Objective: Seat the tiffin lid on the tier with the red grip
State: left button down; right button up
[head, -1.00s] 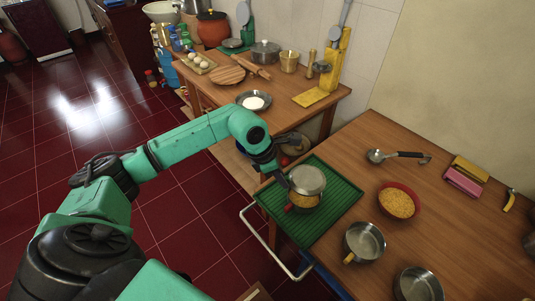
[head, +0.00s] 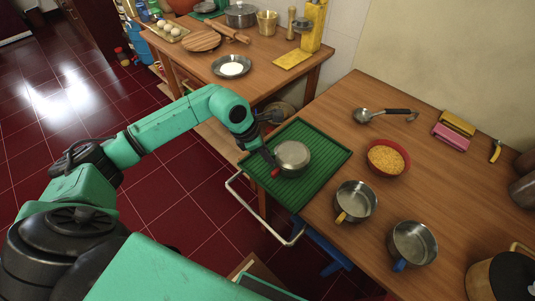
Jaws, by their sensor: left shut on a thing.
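The round steel tiffin lid (head: 293,153) is over the tier with the red grip, on the green ribbed tray. The tier's red grip (head: 275,173) sticks out at the lower left. The lid hides the tier's opening; I cannot tell whether it is fully down or just above the rim. My left gripper (head: 271,157) is shut on the lid at its left side. Two more steel tiers stand open and empty-looking to the right: one with a yellow grip (head: 356,201), one with a blue grip (head: 412,245). My right gripper is not in view.
The green tray (head: 325,150) lies at the counter's left edge, above a metal rail (head: 260,212). A red bowl of yellow grains (head: 388,157), a ladle (head: 375,115) and sponges (head: 453,133) lie to the right. The counter between the ladle and sponges is clear.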

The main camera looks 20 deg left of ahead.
pick_arm(q)
jog(key=c, duration=0.8)
grip_release()
jog(key=shift+o, duration=0.2)
